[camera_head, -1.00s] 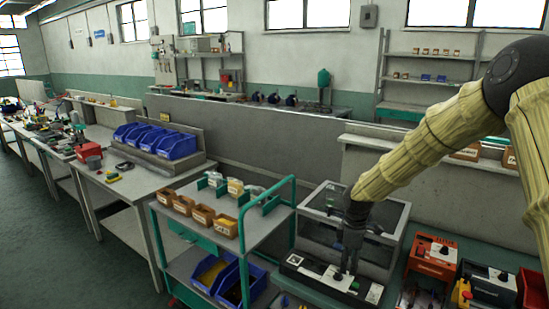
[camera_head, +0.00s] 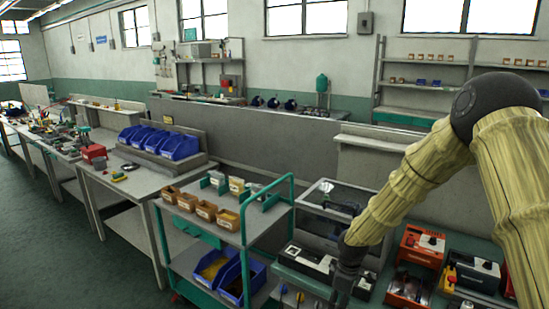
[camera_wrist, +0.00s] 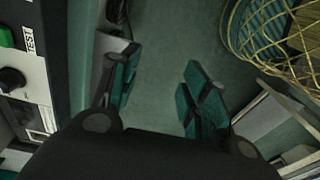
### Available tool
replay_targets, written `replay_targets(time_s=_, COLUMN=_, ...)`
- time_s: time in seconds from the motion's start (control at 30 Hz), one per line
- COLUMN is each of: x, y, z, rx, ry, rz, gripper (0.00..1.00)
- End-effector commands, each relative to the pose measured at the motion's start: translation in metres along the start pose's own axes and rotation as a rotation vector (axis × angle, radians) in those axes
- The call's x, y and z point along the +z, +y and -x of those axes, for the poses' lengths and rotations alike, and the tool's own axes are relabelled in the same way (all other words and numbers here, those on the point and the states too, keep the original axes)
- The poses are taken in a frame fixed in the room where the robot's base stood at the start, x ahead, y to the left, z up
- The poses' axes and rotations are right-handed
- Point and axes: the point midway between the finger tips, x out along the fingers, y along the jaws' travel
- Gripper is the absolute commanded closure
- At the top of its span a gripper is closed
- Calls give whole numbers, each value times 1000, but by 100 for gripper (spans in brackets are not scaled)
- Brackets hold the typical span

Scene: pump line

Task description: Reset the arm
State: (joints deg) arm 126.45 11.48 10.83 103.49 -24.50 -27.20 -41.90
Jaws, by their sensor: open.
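My arm, in a pale yellow sleeve, reaches in from the right of the head view. My gripper (camera_head: 345,287) hangs low at its end, at the front of the test station. In the wrist view my gripper (camera_wrist: 158,85) has its two teal-padded fingers spread apart. Nothing is between them but the green floor (camera_wrist: 155,60). A test unit (camera_wrist: 22,78) with a black knob, a green part and a label reading TEST lies left of the fingers, apart from them. The fingertips are hard to make out in the head view.
A teal-framed cart (camera_head: 214,226) with orange bins and blue bins stands left of my gripper. Red-orange boxes (camera_head: 421,246) and grey-black units (camera_head: 474,271) sit on the right. A wire basket (camera_wrist: 275,40) shows at the wrist view's upper right. A workbench (camera_head: 140,183) stands farther left.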

Motion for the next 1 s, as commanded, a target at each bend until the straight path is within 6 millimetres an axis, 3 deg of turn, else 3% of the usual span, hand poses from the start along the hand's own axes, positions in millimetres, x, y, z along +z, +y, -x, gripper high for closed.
replay_targets(time_s=0.27, x=37, y=-88, z=-106, rx=-56, ry=37, rz=-251, gripper=54)
replay_targets(time_s=0.4, x=68, y=-145, z=-155, rx=-70, ry=46, rz=-430, gripper=54)
replay_targets(time_s=0.6, x=129, y=-231, z=-207, rx=-58, ry=29, rz=-704, gripper=54)
replay_targets(time_s=0.8, x=194, y=-304, z=-225, rx=3, ry=-3, rz=-956, gripper=54)
replay_targets(time_s=1.0, x=233, y=-340, z=-223, rx=64, ry=-20, rz=-1089, gripper=54)
